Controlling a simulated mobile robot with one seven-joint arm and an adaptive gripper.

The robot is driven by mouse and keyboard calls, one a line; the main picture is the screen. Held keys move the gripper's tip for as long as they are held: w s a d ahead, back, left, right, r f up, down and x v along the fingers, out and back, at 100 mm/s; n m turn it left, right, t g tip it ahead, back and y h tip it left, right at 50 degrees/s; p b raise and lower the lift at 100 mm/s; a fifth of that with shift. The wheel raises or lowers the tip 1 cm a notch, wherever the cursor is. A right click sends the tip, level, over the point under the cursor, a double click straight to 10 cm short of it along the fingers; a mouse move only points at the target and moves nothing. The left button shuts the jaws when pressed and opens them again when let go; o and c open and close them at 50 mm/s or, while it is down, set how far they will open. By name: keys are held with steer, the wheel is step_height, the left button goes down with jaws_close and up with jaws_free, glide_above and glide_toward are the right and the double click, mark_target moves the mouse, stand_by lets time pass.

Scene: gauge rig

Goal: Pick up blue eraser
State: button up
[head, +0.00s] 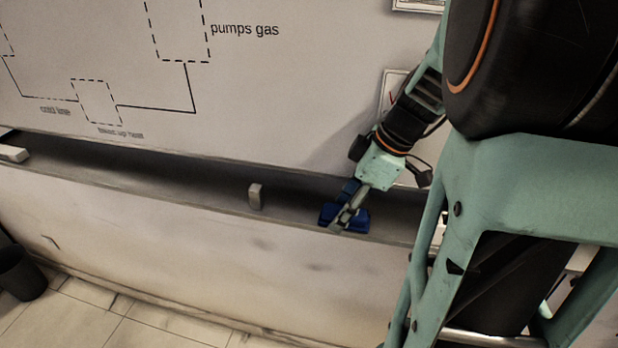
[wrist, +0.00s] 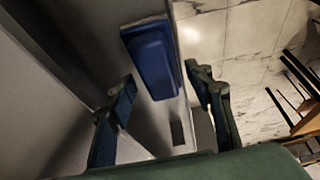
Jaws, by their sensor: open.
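The blue eraser (head: 328,214) lies on the narrow ledge below the whiteboard, partly hidden by my gripper in the head view. In the wrist view the blue eraser (wrist: 154,58) shows whole, a blue block with a lighter edge. My gripper (head: 345,217) is at the ledge, right at the eraser. In the wrist view my gripper (wrist: 163,88) is open, with one finger on the board side and the other on the room side of the eraser. I see a gap between the fingers and cannot tell whether either touches it.
The ledge (head: 160,181) runs along the whiteboard (head: 300,95). A small pale block (head: 255,196) stands on it left of my gripper, and another white block (head: 13,153) lies at the far left. A dark bin (head: 20,272) stands on the tiled floor.

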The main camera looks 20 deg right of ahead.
steer(key=c, duration=1)
steer(key=shift+r, duration=0.1)
